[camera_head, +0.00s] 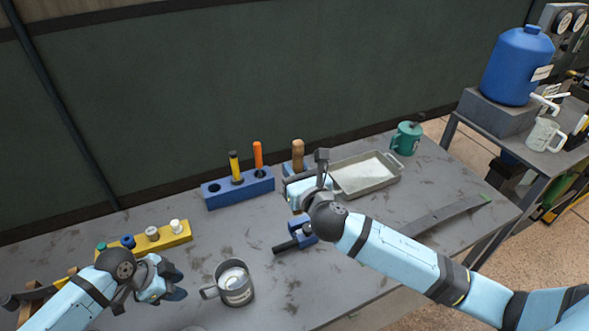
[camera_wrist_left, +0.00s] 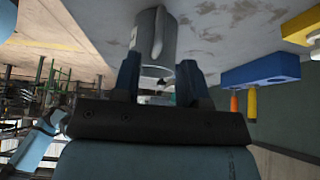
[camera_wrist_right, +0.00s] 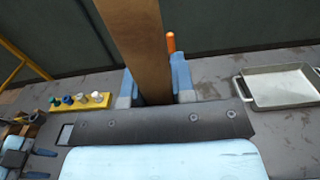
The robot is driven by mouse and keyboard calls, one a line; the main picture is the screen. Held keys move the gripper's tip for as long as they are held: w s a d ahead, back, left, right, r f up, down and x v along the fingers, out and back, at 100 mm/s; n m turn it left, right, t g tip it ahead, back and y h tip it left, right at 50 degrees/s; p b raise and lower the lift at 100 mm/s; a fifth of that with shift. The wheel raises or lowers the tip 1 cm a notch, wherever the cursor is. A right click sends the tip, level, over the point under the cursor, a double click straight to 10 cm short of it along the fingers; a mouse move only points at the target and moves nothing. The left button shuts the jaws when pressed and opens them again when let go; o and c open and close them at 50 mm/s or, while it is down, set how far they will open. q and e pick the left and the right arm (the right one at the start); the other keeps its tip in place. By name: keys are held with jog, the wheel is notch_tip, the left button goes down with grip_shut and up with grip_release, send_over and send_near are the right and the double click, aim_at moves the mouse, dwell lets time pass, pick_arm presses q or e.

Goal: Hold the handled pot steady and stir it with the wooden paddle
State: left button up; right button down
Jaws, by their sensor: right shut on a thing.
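The grey handled pot (camera_head: 236,292) stands upright on the table with pale contents; its handle points left. It also shows in the left wrist view (camera_wrist_left: 153,38). My left gripper (camera_head: 180,284) is open and empty, to the left of the pot and apart from it, with the handle side facing it. My right gripper (camera_head: 295,175) is shut on the wooden paddle (camera_head: 298,150), at the back of the table. In the right wrist view the paddle (camera_wrist_right: 140,45) rises between the fingers; its lower end is hidden.
A blue rack (camera_head: 220,195) with yellow and orange handled tools stands left of the paddle. A metal tray (camera_head: 392,182) and green mug (camera_head: 406,138) stand to the right. A yellow rack (camera_head: 180,230) stands behind my left gripper. A blue clamp-like object (camera_head: 304,233) lies under my right arm.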

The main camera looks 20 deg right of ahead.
aim_at(203, 294)
pick_arm(q)
jog(key=b+x, duration=0.6)
jog(key=x, duration=0.2)
jog(key=shift+f, duration=0.35)
jog(key=shift+d+f, duration=0.35)
jog(key=shift+f, duration=0.15)
grip_shut()
dwell(0.4)
